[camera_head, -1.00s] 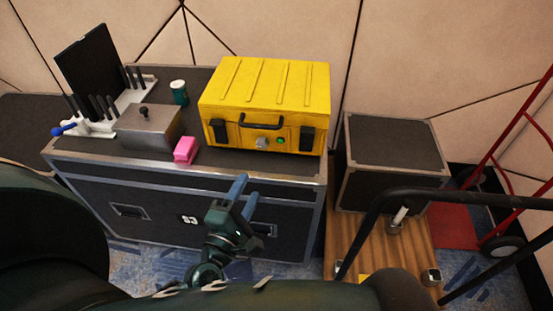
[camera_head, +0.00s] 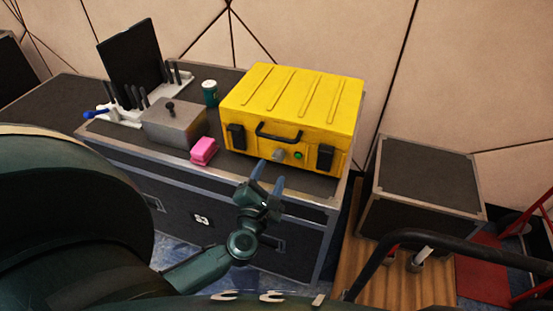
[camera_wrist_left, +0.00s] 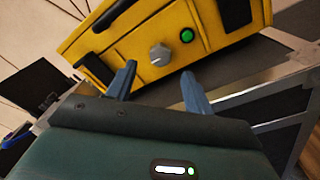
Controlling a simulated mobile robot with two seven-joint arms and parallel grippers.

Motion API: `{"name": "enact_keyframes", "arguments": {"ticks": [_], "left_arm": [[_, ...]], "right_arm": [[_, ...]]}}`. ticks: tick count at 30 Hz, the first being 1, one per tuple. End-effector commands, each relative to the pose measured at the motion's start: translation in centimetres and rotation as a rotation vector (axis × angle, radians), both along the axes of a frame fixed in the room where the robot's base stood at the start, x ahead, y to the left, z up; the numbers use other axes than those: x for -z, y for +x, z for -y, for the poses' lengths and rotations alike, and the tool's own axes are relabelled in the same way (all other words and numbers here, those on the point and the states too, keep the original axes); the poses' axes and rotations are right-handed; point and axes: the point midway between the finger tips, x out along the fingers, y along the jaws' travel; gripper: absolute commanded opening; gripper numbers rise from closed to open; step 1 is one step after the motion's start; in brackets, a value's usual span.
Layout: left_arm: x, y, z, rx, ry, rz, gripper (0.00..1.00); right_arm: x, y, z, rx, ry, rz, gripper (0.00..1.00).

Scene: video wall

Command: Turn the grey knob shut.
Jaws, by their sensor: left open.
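The grey knob (camera_head: 278,154) is on the front face of the yellow case (camera_head: 290,100), left of a green button (camera_head: 298,155). In the left wrist view the knob (camera_wrist_left: 160,54) shows a pale line on its face and lies ahead of the gap between my fingers. My left gripper (camera_head: 267,174) is open and empty, in front of and slightly below the knob, apart from it. Its two blue fingers (camera_wrist_left: 158,86) show in the left wrist view. My right gripper is not in view.
The case stands on a dark flight case (camera_head: 180,166) with metal edges. A pink block (camera_head: 204,151), a grey metal box (camera_head: 174,122), a green jar (camera_head: 210,93) and a black panel (camera_head: 130,56) stand to the left. A black handrail (camera_head: 440,238) crosses at right.

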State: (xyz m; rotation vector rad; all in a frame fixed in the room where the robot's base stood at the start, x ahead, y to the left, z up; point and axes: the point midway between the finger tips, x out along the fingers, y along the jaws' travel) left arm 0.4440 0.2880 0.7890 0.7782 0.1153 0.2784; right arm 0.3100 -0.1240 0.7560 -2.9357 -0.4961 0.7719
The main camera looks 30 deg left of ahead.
Motion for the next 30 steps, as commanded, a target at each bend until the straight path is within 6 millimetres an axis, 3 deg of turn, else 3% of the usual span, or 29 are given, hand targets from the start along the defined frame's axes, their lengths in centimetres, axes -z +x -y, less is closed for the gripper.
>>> {"name": "enact_keyframes", "arguments": {"ticks": [3, 9, 21, 30], "left_arm": [[-0.1, 2.3, -0.7, 0.000, 0.002, 0.002, 0.52], [0.0, 4.7, -1.4, 0.001, 0.001, 0.000, 0.52], [0.0, 5.4, -1.6, 0.001, 0.001, -0.001, 0.52], [0.0, 5.4, -1.6, 0.000, 0.001, 0.000, 0.28]], "right_arm": [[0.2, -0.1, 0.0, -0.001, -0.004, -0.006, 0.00], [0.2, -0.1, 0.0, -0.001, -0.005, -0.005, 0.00], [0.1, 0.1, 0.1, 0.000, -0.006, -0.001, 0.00], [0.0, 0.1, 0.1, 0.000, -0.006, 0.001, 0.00]]}}
